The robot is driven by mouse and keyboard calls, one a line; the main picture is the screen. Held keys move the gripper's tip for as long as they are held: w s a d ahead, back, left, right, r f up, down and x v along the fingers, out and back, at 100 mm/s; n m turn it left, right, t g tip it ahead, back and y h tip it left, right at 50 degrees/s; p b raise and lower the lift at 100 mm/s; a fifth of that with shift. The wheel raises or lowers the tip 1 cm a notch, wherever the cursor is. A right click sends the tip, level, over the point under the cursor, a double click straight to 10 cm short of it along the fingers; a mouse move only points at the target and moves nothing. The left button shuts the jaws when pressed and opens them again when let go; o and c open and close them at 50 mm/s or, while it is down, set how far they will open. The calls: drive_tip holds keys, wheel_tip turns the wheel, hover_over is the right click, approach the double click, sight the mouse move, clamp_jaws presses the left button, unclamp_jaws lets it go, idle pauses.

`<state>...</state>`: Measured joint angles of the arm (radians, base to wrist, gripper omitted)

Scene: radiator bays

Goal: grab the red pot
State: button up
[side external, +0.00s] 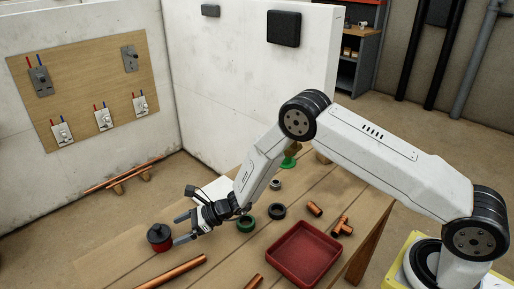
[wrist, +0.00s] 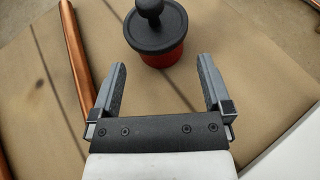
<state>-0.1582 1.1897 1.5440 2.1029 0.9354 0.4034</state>
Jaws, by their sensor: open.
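The red pot (side external: 159,243) stands upright near the left end of the wooden table, with a dark lid and a round knob on top. In the wrist view the red pot (wrist: 162,59) is just beyond the fingertips, centred between them; its dark lid hides most of the red body. My gripper (side external: 183,228) is open and empty, low over the table, its fingers pointing at the pot. In the wrist view my gripper (wrist: 161,68) shows both fingers spread wide, with the pot a little ahead of the gap. I cannot tell whether a finger touches it.
A copper pipe (side external: 172,272) lies near the pot, also in the wrist view (wrist: 74,45) left of the fingers. A white wall (side external: 235,90) stands behind.

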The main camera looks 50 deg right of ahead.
sight(163, 238)
drive_tip(key=shift+w+a+f, duration=0.15)
drive_tip(key=shift+a, duration=0.15)
drive_tip(key=shift+a, duration=0.15)
drive_tip(key=shift+x, duration=2.5)
clamp_jaws()
